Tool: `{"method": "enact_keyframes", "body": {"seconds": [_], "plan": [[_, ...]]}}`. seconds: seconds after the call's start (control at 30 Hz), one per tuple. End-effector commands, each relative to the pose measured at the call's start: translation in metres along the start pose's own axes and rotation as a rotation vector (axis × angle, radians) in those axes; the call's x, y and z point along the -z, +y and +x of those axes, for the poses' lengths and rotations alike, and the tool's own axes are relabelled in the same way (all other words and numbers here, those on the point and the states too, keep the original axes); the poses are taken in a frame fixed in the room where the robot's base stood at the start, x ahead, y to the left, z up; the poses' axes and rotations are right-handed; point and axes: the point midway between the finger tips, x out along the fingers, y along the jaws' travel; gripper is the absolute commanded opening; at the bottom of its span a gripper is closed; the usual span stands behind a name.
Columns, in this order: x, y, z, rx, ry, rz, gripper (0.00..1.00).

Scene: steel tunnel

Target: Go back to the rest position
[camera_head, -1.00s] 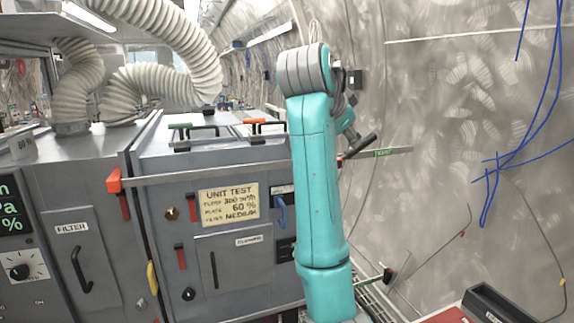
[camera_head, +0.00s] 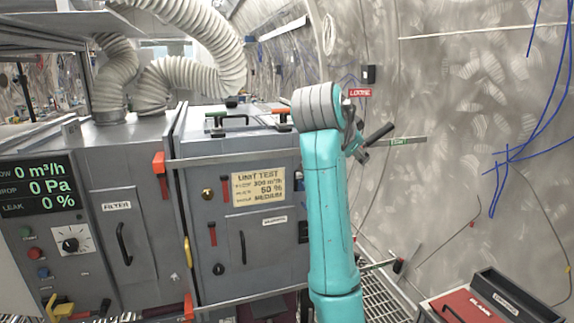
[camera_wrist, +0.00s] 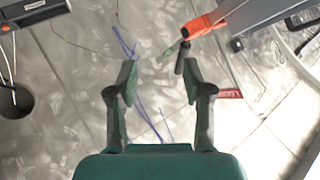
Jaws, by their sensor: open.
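My teal arm stands upright right of the cabinet in the head view, folded at its grey upper joint. My gripper (camera_wrist: 158,82) shows in the wrist view with its two fingers spread apart and nothing between them. Behind the fingers is the marked grey wall (camera_wrist: 80,110) with thin blue lines. In the head view the gripper end is mostly hidden behind my arm; only dark parts show at its right.
A grey test cabinet (camera_head: 262,262) with a yellow label stands left of my arm. White hoses (camera_head: 205,75) run above it. A control panel (camera_head: 40,215) is at far left. A red-topped box (camera_head: 465,308) with a black tray (camera_head: 497,290) lies at lower right. The curved wall (camera_head: 460,130) is behind.

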Motion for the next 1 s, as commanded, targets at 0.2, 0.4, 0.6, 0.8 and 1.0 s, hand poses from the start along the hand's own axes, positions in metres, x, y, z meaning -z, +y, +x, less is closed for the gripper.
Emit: {"method": "enact_keyframes", "body": {"seconds": [0.2,0.4,0.6,0.8,1.0], "plan": [[-0.037,0.020,0.036,0.022,0.009,-0.075,0.51],[-0.093,0.056,0.081,0.065,0.018,-0.186,0.51],[-0.154,0.104,0.119,0.119,0.024,-0.300,0.51],[-0.214,0.160,0.143,0.178,0.025,-0.403,0.51],[-0.268,0.220,0.154,0.237,0.021,-0.492,0.51]]}}
